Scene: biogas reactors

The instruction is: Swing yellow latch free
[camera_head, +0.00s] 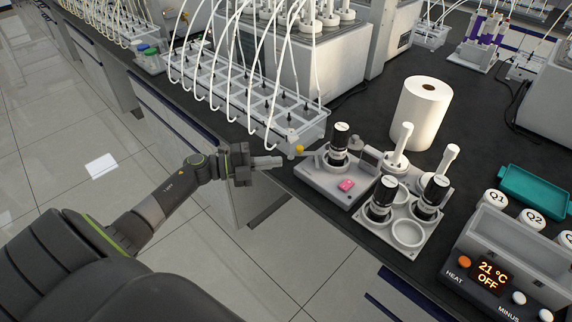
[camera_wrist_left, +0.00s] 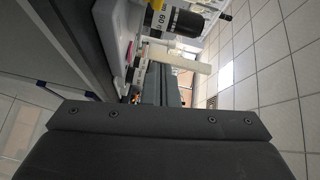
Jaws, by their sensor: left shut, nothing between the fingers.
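The yellow latch shows as a small yellow ball (camera_head: 299,149) on a thin grey lever, at the left corner of a grey device (camera_head: 320,180) near the bench edge. The device holds a black-topped bottle (camera_head: 339,142) and has a pink button (camera_head: 346,185). My left gripper (camera_head: 279,161) is shut and empty, just left of the yellow ball, with its tips pointing right toward the device. I cannot tell whether the tips touch the latch. My right gripper is not in view.
A clear rack (camera_head: 290,125) with white tubes stands behind the latch. A grey holder (camera_head: 408,232) with bottles lies to the right, beside a white paper roll (camera_head: 421,115). A heater box (camera_head: 500,270) is at the front right. Open floor lies left of the bench.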

